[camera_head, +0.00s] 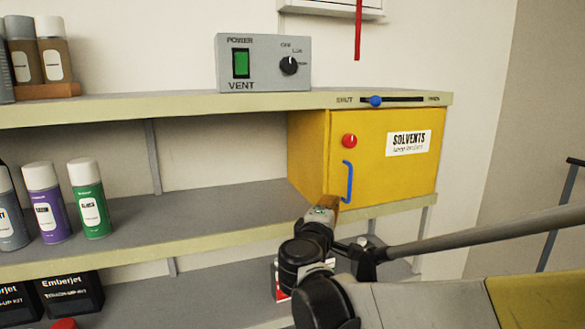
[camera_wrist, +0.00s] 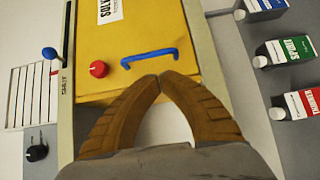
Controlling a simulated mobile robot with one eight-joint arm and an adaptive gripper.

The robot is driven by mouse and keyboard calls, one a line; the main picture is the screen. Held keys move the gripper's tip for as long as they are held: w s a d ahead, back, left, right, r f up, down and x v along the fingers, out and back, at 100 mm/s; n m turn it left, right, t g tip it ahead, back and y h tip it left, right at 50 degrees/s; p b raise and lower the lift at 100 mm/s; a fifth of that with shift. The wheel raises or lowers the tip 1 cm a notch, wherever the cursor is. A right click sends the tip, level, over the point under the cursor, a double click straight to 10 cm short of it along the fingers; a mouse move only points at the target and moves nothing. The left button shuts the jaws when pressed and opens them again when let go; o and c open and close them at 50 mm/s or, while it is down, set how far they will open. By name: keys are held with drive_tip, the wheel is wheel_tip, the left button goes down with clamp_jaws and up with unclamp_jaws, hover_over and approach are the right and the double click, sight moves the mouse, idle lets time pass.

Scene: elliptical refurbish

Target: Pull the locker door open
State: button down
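The yellow solvents locker door (camera_head: 390,175) is closed, under the upper shelf; it also shows in the wrist view (camera_wrist: 150,28). Its blue handle (camera_head: 348,181) is an upright bar near the door's left edge, and shows in the wrist view (camera_wrist: 150,57). A red knob (camera_head: 349,141) sits above the handle, also in the wrist view (camera_wrist: 98,69). My gripper (camera_wrist: 159,78) has its brown fingertips together, just short of the handle, with nothing seen between them. In the head view it is by the handle's lower end; contact cannot be told.
A blue slider knob (camera_head: 375,101) is at the SHUT end of its slot on the shelf edge above the door. A grey vent box (camera_head: 264,62) stands on the top shelf. Spray cans (camera_head: 91,200) stand left of the locker. Cartons (camera_wrist: 285,52) show at right in the wrist view.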

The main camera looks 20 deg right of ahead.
sight(343, 185)
drive_tip(key=p+x, duration=0.1)
drive_tip(key=x, duration=0.9)
drive_tip(key=shift+r, duration=0.2)
drive_tip(key=shift+s, duration=0.1)
